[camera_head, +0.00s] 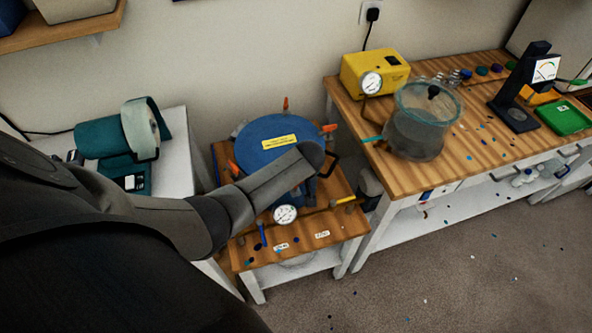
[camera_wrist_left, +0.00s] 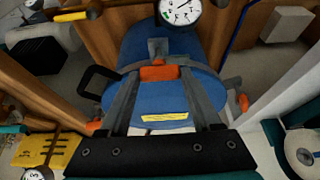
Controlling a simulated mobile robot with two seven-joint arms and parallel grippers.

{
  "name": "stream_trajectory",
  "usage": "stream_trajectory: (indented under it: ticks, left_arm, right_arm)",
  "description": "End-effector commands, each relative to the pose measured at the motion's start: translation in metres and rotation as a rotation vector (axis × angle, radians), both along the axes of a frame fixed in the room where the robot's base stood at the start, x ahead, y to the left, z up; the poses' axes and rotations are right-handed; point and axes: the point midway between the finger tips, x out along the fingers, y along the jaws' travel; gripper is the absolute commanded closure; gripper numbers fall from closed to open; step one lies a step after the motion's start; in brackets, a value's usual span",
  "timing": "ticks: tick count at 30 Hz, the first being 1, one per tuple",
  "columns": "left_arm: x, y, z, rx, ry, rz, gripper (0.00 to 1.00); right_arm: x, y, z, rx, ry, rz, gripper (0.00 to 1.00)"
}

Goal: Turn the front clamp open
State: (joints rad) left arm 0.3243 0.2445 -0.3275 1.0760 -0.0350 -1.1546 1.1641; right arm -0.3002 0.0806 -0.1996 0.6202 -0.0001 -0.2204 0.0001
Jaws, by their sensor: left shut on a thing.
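The blue pressure pot (camera_head: 262,133) stands on a small wooden-topped table, its round lid bearing a yellow label (camera_head: 279,142). Orange-tipped clamps stand around the rim: one at the back (camera_head: 285,104), one at the right (camera_head: 329,128) and one at the left (camera_head: 233,167). My left arm crosses the pot's front and hides the front clamp in the head view. In the left wrist view my left gripper (camera_wrist_left: 160,74) is shut on the front clamp's orange handle (camera_wrist_left: 158,73), one finger on each side. The handle lies across the rim there. My right gripper is not in view.
A pressure gauge (camera_head: 285,214) sits low in front of the pot. The right bench (camera_head: 470,125) carries a yellow pump (camera_head: 374,75), a clear chamber (camera_head: 417,135) and a green tray (camera_head: 566,117). A teal machine (camera_head: 105,138) stands on the left table.

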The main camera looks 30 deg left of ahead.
Motion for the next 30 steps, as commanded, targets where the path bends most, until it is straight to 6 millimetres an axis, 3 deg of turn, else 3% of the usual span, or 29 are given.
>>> stream_trajectory:
  ticks: [1,2,9,20,30]
  left_arm:
    - [0.000,0.001,0.000,-0.001,0.000,0.004,0.91]
    - [0.000,0.001,0.000,-0.001,0.000,0.005,0.32]
    - [0.000,0.000,0.000,0.000,-0.001,0.002,0.05]
    - [-0.001,-0.001,0.004,-0.001,-0.001,0.001,0.05]
    - [-0.010,-0.014,0.043,-0.002,-0.002,0.000,0.05]
  right_arm:
    - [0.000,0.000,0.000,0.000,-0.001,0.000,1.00]
    - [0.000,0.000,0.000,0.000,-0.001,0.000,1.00]
    - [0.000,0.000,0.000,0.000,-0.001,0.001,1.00]
    - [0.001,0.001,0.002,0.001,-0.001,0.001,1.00]
    - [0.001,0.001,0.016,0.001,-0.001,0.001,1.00]
